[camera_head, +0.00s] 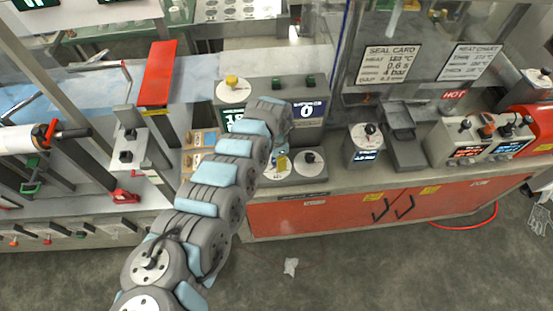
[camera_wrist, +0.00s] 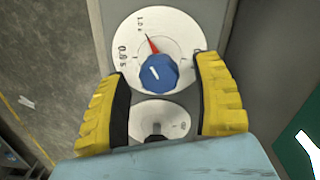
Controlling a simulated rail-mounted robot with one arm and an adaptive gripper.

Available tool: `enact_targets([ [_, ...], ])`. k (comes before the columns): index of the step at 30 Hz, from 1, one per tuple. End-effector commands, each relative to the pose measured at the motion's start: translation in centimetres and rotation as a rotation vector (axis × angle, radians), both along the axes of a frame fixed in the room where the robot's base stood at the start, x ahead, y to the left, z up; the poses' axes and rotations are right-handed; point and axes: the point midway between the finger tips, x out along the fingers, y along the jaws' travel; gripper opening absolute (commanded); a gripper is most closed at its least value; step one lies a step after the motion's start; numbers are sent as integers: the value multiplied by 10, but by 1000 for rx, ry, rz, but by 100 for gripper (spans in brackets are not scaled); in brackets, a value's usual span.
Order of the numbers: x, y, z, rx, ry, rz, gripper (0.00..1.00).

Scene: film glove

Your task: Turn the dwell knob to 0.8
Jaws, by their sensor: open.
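In the wrist view, a blue knob (camera_wrist: 158,73) with a white line on it sits on a round white dial (camera_wrist: 190,35). A red pointer (camera_wrist: 152,44) stands above the knob. Sideways printed numbers lie along the dial's upper left; I cannot read them surely, nor any "dwell" label. My gripper (camera_wrist: 163,68) is open, with one yellow-padded finger on each side of the knob and visible gaps to it. In the head view, this dial (camera_head: 270,172) is partly hidden by my arm and gripper.
A second white dial with a dark knob (camera_wrist: 155,131) lies beneath the gripper in the wrist view; it also shows in the head view (camera_head: 309,158). A small box with a black knob (camera_head: 365,145) stands to the right.

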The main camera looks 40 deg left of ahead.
Motion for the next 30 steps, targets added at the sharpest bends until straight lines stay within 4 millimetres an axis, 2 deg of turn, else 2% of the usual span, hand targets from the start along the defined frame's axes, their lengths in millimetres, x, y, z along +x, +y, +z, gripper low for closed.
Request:
enact_targets([
  [12,0,0,-6,1,1,-1,66],
  [19,0,0,-6,0,1,-1,1],
  [30,0,-1,-5,1,0,13,0],
])
